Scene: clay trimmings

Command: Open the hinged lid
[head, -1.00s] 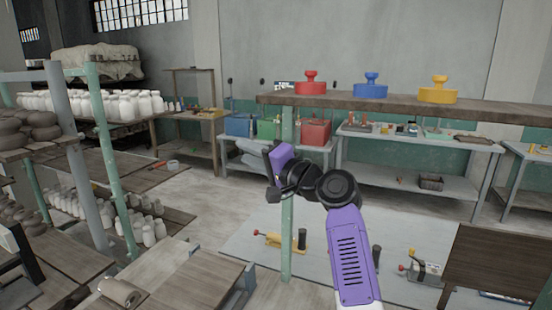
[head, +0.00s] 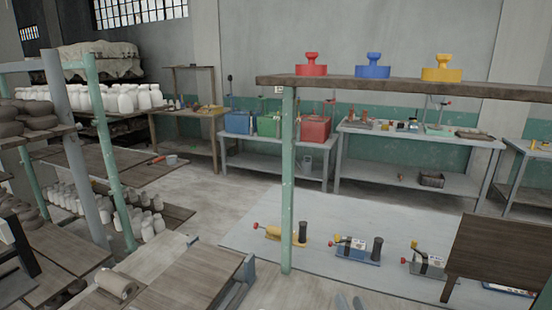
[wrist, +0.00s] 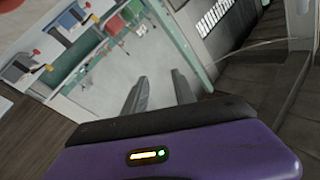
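My gripper (wrist: 160,95) shows in the wrist view with its two grey fingers apart and nothing between them. In the head view only small grey tips (head: 349,302), apparently its fingers, show at the bottom edge. I cannot tell for certain which thing is the hinged lid. A dark wooden panel (head: 497,250) stands tilted at the right of the head view. A flat wooden top (head: 180,280) lies at the lower left with a grey-blue bracket at its right end. My gripper touches neither as far as I can see.
A green post (head: 287,190) holds a shelf (head: 400,92) with red, blue and yellow knobbed pieces. Several lever devices stand on a pale floor mat (head: 330,220). Coloured bins (head: 268,125) sit on a back bench. Racks with pottery (head: 125,100) fill the left.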

